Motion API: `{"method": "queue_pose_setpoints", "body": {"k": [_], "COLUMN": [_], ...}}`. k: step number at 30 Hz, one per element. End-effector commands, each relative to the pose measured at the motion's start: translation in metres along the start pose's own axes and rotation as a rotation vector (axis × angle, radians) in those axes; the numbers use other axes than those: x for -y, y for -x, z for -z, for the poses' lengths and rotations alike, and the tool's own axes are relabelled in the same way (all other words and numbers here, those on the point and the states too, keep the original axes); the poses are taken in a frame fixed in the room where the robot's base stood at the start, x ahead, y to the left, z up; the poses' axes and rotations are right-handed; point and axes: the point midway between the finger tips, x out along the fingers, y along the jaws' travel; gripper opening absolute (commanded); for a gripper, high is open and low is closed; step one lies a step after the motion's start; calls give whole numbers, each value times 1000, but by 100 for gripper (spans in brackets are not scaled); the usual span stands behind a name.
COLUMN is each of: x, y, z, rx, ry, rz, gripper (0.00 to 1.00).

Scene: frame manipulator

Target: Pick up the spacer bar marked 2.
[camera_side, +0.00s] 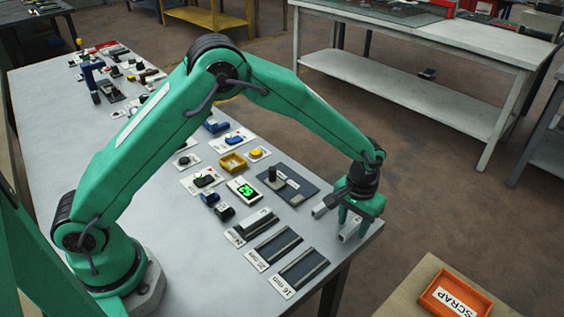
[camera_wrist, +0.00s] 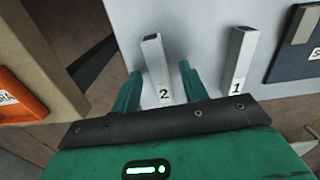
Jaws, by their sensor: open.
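The spacer bar marked 2 (camera_wrist: 154,58) is a light grey square bar with a black 2 on a white label at its near end. It lies on the table near the corner. In the side view, bar 2 (camera_side: 348,232) shows just below my gripper (camera_side: 355,216). My gripper is open, and in the wrist view its green fingers (camera_wrist: 160,86) stand on either side of bar 2, with visible gaps. A similar bar marked 1 (camera_wrist: 240,55) lies to the right, outside the fingers; it also shows in the side view (camera_side: 320,211).
Labelled dark slots (camera_side: 273,247) lie along the table's front edge. A dark plate with a peg (camera_side: 290,188) lies behind the bars. An orange SCRAP bin (camera_side: 455,296) sits on a separate surface beyond the table edge.

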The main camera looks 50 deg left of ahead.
Motion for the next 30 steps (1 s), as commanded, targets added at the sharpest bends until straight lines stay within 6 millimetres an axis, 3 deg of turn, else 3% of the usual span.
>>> {"method": "queue_pose_setpoints", "body": {"k": [2,8,22,30], "x": [0,0,0,0], "y": [0,0,6,36], "z": [0,0,0,1], "rx": [0,0,-1,-4], "ry": [0,0,0,0], "rz": [0,0,-1,-2], "gripper": [40,0,0,0]}}
